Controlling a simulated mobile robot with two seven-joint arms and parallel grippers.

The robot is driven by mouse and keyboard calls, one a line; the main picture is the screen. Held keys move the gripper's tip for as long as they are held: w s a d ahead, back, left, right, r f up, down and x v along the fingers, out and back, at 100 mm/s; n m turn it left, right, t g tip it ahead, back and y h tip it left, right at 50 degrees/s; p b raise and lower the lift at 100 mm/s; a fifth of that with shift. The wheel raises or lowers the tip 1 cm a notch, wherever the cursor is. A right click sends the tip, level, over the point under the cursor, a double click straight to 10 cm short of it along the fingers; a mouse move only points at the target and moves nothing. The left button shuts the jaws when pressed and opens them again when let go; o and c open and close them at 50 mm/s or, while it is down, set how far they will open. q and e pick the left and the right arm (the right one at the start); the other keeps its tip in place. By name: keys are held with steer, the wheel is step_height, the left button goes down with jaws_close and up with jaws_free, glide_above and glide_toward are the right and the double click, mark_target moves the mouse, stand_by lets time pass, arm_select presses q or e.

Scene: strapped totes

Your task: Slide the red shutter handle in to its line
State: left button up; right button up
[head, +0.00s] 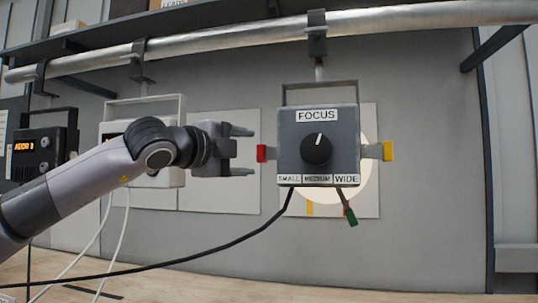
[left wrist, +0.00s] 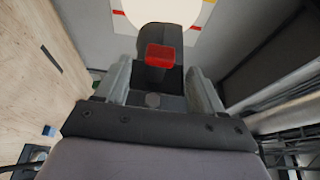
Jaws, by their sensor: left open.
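The red shutter handle (head: 262,153) sticks out of the left side of the grey lamp box marked FOCUS (head: 290,160). In the left wrist view the red handle (left wrist: 160,55) appears ahead, between the directions of the two fingers. My left gripper (head: 241,151) is open and empty, its fingers pointing right at the handle, one above and one below its level. A small gap shows between the fingertips and the handle. The line for the handle cannot be made out. My right gripper is not in view.
A yellow handle (head: 388,151) sticks out on the right and a green one (head: 351,216) hangs below. The lamp hangs from a silver pipe (head: 230,40). A black cable (head: 230,243) runs from the box. A white-cased unit (head: 140,125) hangs behind my left arm.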

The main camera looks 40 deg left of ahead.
mark_target(258, 153)
arm_select(q)
steer(key=shift+w, duration=0.45)
steer(key=w, duration=0.1)
steer(key=w+p, duration=0.2)
steer(key=w, duration=0.1)
steer(key=shift+a, duration=0.25)
steer(key=shift+w+a, duration=0.1)
steer(key=shift+w, duration=0.65)
